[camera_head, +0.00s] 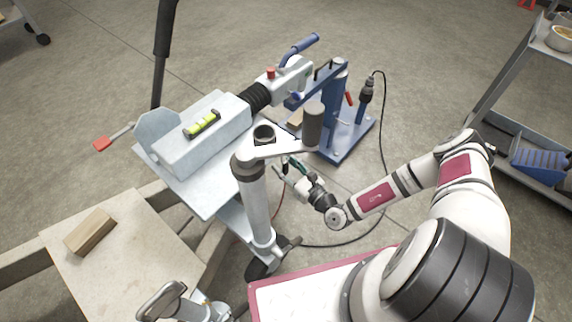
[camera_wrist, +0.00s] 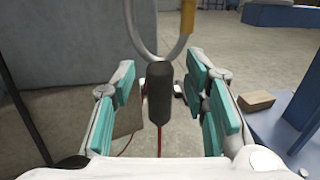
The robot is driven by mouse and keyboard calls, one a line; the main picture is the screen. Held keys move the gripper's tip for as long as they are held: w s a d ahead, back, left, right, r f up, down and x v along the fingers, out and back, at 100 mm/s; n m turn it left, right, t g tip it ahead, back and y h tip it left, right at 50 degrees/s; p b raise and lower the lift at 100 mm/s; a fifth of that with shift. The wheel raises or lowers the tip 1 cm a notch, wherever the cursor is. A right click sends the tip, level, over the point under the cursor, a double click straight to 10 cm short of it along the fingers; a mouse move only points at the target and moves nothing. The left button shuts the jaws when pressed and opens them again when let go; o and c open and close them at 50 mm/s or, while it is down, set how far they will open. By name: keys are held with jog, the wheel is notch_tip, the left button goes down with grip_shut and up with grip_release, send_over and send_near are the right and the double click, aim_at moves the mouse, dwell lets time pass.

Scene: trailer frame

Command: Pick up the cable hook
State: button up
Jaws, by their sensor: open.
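My gripper (camera_head: 290,170) is open below the grey swivel arm in the head view, beside the grey post. In the wrist view, the teal-padded fingers of my gripper (camera_wrist: 160,88) stand apart on both sides. A curved grey metal hook (camera_wrist: 137,38) with an orange-yellow sleeve on its right leg comes down from the top, apparently the cable hook. A black cylinder (camera_wrist: 160,93) with a red cable below it shows between the fingers, right under the bend. I cannot tell whether it touches the hook. The hook is not clear in the head view.
The grey post (camera_head: 256,200) stands close left of my gripper. A blue press stand (camera_head: 345,135) with a black cable is behind it. The trailer coupling (camera_head: 205,135) is at upper left. A wooden block (camera_head: 90,232) lies on a board. Open floor lies behind.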

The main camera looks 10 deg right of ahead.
jog(key=shift+c, duration=0.5)
grip_shut()
jog(key=shift+r, duration=0.1)
jog(key=shift+r+p, duration=0.75)
jog(key=shift+r, duration=0.05)
jog(key=p+v, duration=0.4)
jog(key=v, duration=1.4)
jog(key=shift+f, duration=0.15)
